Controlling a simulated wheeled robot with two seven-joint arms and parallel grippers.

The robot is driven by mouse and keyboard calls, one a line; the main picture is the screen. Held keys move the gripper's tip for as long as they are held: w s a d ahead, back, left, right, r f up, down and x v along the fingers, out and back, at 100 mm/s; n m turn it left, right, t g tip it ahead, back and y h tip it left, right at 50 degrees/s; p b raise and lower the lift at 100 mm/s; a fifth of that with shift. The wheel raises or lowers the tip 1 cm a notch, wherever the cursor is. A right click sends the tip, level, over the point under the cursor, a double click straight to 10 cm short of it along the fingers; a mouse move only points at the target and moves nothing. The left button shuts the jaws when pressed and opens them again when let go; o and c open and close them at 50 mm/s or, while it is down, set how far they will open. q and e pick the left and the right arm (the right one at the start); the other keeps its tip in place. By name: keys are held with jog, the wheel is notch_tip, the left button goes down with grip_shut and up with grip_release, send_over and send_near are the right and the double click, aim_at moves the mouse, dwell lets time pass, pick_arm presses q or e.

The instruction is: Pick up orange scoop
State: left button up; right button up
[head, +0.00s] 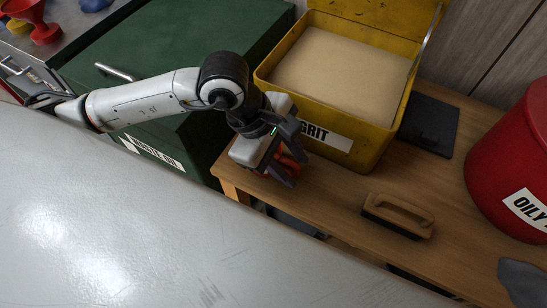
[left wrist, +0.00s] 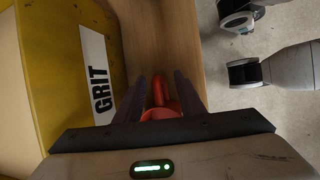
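The orange scoop (head: 290,157) is at the left end of the wooden bench, beside the yellow grit box, and is partly hidden by my left gripper (head: 288,164). In the left wrist view the scoop (left wrist: 160,112) lies between the two dark fingers of my left gripper (left wrist: 160,90), its narrow handle pointing away from the palm. The fingers are apart, one on each side of the scoop, with a gap beside the handle. Whether they touch its wider part I cannot tell. My right gripper is not in view.
The yellow grit box (head: 345,150), full of sand-coloured grit, stands right behind the gripper. A brush (head: 398,215), a black pad (head: 428,125) and a red bin (head: 510,150) are on the wooden bench (head: 340,200). A green cabinet (head: 190,50) stands to the left.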

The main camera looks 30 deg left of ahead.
pick_arm(q)
grip_shut()
